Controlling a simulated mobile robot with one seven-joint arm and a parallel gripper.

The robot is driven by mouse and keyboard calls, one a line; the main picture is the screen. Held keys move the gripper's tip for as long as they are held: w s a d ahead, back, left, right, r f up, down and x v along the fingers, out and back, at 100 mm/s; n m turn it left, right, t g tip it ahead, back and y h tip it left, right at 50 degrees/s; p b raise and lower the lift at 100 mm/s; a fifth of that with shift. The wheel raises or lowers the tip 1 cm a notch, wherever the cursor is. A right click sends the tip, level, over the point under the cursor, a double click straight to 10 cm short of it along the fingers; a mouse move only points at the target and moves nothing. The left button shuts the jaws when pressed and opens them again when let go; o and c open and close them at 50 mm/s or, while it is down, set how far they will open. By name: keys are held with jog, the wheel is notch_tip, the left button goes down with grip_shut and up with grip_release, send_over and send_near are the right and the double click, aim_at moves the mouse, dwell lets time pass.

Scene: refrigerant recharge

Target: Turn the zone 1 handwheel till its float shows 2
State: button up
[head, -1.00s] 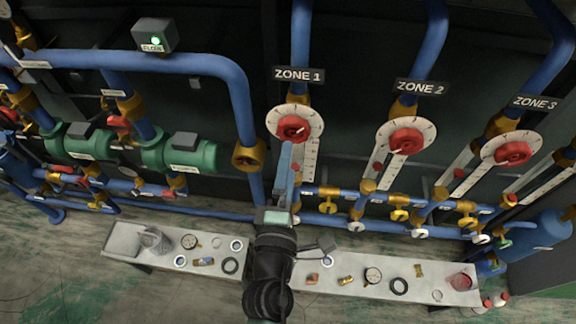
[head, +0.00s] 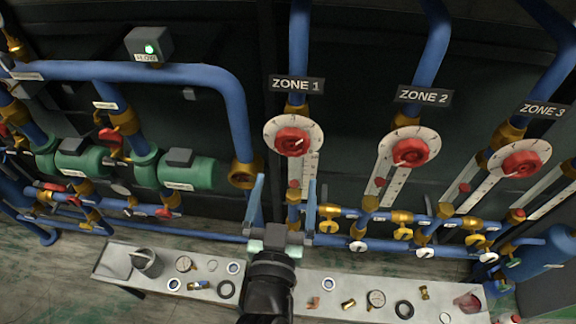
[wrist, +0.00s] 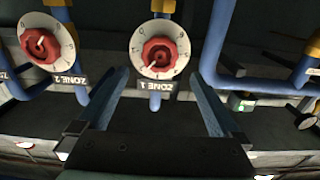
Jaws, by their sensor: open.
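The zone 1 handwheel (head: 292,142) is a red knob on a round white dial plate, under the "ZONE 1" sign (head: 297,85). In the wrist view the handwheel (wrist: 159,55) appears upside down, between and beyond my fingers. A white scale (head: 311,168) runs below the dial with a red float (head: 294,184) beside it; its reading is too small to tell. My gripper (head: 284,183) is open and empty, with one finger on each side of the zone 1 pipe line in the picture. It is apart from the handwheel. Its fingers also show in the wrist view (wrist: 160,76).
The zone 2 handwheel (head: 410,152) and zone 3 handwheel (head: 520,160) are to the right. A thick blue pipe (head: 240,110) with a brass fitting comes down close left. Yellow valves (head: 402,218) line the lower pipes. A bench (head: 330,298) with small parts stands below.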

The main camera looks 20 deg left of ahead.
aim_at(292, 149)
jog(key=p+x, duration=0.2)
jog(key=x, duration=0.6)
jog(key=shift+w+r, duration=0.1)
jog(key=shift+r, duration=0.05)
jog(key=shift+w, duration=0.15)
jog(key=shift+c, duration=0.6)
jog(key=shift+f, duration=0.25)
jog(key=c, duration=1.2)
jog(key=shift+o, duration=0.2)
jog(key=shift+n, duration=0.6)
jog(key=shift+n, duration=0.7)
jog(key=shift+f+n+p, duration=0.1)
jog(key=shift+n+p, duration=0.25)
jog(key=shift+n, duration=0.25)
